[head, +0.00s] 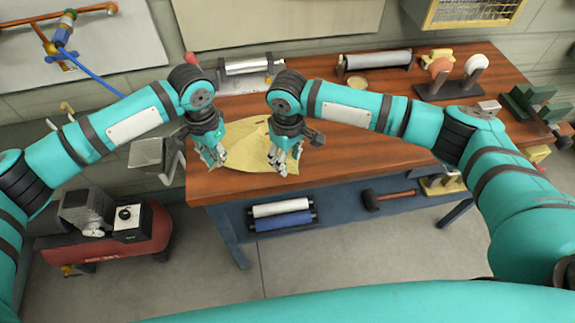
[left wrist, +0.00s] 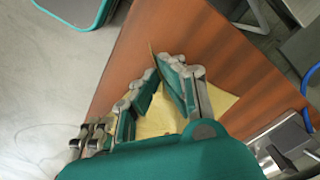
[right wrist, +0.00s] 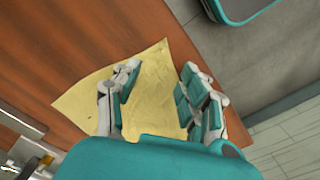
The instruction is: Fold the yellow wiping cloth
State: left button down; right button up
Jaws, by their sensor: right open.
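The yellow wiping cloth (head: 246,152) lies on the front left of the wooden bench top, with raised folds between my grippers. My left gripper (head: 216,160) is at the cloth's left side, pointing down. In the left wrist view its fingertips (left wrist: 157,72) come close together, with a thin sliver of cloth sticking out between them; it appears shut on the cloth's edge. My right gripper (head: 286,167) is over the cloth's right part. In the right wrist view its fingers (right wrist: 155,80) are apart, with the cloth (right wrist: 150,102) spread beneath and between them.
The wooden bench top (head: 345,150) is clear to the right of the cloth. The bench's front edge runs close to the cloth.

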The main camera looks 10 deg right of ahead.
jog(key=shift+f, duration=0.65)
grip_shut()
dwell(0.4)
jog(key=shift+r, duration=2.5)
